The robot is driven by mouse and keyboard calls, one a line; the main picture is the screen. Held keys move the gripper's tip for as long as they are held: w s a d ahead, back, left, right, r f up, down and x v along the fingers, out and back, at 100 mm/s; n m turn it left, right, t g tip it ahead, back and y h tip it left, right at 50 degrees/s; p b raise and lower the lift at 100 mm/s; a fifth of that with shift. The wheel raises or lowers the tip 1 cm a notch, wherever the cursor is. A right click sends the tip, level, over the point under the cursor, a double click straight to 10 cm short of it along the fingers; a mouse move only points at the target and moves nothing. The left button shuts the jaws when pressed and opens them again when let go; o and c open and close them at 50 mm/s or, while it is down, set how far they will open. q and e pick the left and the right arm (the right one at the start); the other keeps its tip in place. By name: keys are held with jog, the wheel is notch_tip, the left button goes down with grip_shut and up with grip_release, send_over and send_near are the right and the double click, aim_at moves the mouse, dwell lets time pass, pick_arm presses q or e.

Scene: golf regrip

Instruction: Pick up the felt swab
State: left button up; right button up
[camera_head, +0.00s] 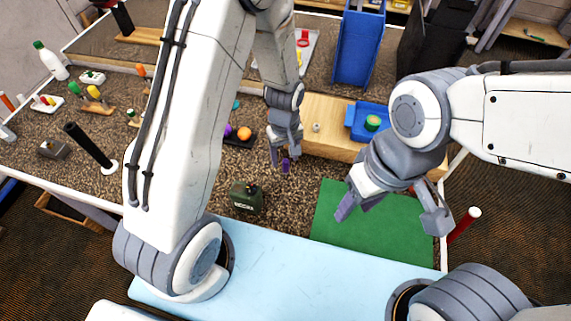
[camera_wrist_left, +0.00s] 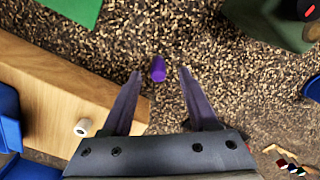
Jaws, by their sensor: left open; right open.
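A small purple piece (camera_wrist_left: 158,69), which looks like the felt swab, stands or lies on the speckled brown counter in the left wrist view. My left gripper (camera_wrist_left: 160,75) is open, with one finger on each side of the purple piece and a gap to both. In the head view the left gripper (camera_head: 285,160) points down at the counter beside the wooden block; its fingers and the purple piece are hard to tell apart there. My right gripper (camera_head: 390,215) is open and empty above the green mat.
A wooden block (camera_head: 330,150) carries a blue tray (camera_head: 358,124) and a small pale cylinder (camera_head: 316,127). A dark green box (camera_head: 246,198) stands in front of the left gripper. The green mat (camera_head: 345,240) lies clear at the right; a dark holder (camera_head: 238,140) with coloured balls is to the left.

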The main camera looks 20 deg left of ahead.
aim_at(286, 161)
pick_arm(q)
jog(key=shift+w+f+p, duration=0.15)
jog(key=shift+f+p, duration=0.4)
jog(key=shift+f, duration=1.65)
grip_shut()
jog(key=shift+r, duration=0.1)
